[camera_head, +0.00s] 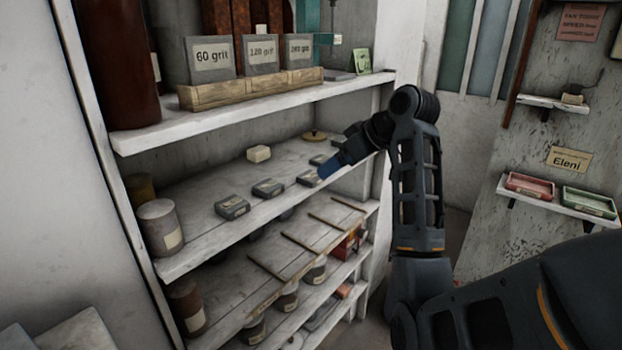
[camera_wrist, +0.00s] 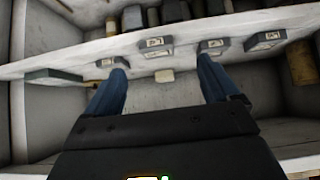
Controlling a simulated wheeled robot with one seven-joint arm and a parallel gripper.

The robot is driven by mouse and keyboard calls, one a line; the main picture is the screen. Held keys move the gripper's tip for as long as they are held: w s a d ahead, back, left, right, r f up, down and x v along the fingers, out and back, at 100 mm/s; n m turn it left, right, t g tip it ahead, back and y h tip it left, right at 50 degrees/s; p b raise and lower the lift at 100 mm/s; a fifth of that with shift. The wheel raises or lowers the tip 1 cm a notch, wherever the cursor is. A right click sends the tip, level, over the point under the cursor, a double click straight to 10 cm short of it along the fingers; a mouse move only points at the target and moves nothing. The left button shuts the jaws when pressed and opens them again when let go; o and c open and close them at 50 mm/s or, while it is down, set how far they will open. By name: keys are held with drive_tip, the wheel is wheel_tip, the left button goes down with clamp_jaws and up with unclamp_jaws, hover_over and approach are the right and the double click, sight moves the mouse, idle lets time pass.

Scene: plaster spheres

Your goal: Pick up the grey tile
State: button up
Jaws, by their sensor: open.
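Several grey tiles with pale labels sit in a row along the front of the middle shelf. In the head view I see a left one (camera_head: 232,207), a middle one (camera_head: 267,188) and a right one (camera_head: 309,179); I cannot tell which one is meant. My gripper (camera_head: 329,170) has blue fingers and is beside the right tile, at the shelf's right end. In the wrist view, which looks upside down, my gripper (camera_wrist: 161,66) is open and empty. A grey tile (camera_wrist: 155,45) shows beyond the gap between the fingertips, apart from them.
A cream block (camera_head: 259,153) stands behind the tiles. A grey tin (camera_head: 160,227) is at the shelf's left end. The upper shelf (camera_head: 240,119) overhangs, holding a wooden rack (camera_head: 250,90) of grit boxes. The white post (camera_head: 384,200) stands close to my arm.

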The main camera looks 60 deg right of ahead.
sight(318, 178)
drive_tip(key=shift+d+p+x, duration=0.15)
drive_tip(key=shift+p+x, duration=0.1)
drive_tip(key=shift+x, duration=1.65)
drive_tip(key=shift+d+p+x, duration=0.15)
drive_tip(key=shift+p+x, duration=0.1)
drive_tip(key=shift+x, duration=1.65)
drive_tip(key=shift+s, duration=0.1)
drive_tip(key=c, duration=1.2)
